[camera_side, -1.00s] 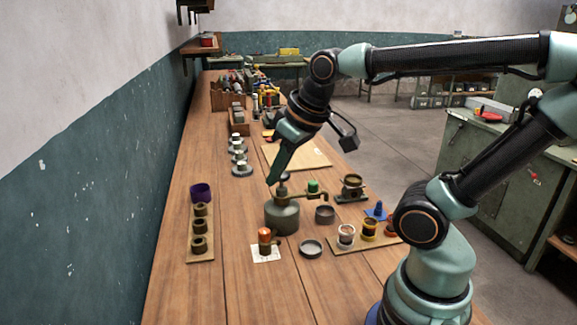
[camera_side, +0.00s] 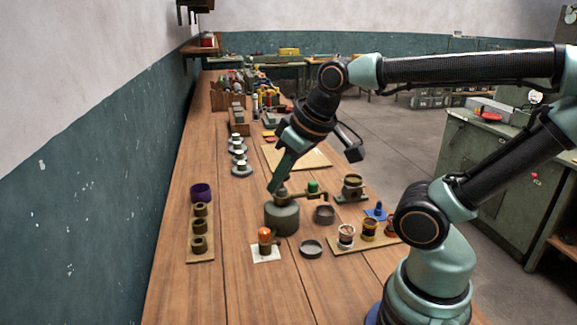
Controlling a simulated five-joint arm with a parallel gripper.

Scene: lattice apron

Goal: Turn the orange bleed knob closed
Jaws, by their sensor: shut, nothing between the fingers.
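The orange knob (camera_side: 265,233) stands on a small dark fitting on a white card (camera_side: 266,254) at the front middle of the bench. My gripper (camera_side: 273,188) points down, shut and empty, above and behind the orange knob and apart from it. Its tip is at the upper left of a grey-green pot (camera_side: 282,219); I cannot tell whether it touches the pot's top. A green knob (camera_side: 313,187) sits on the pot's side arm, to the right of the gripper.
A dark dish (camera_side: 311,248) and a grey cup (camera_side: 325,214) stand right of the pot. A board with several small pots (camera_side: 369,230) lies farther right. A board of brown rings (camera_side: 200,245) and a purple cup (camera_side: 201,193) are at left. Bare wood lies in front.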

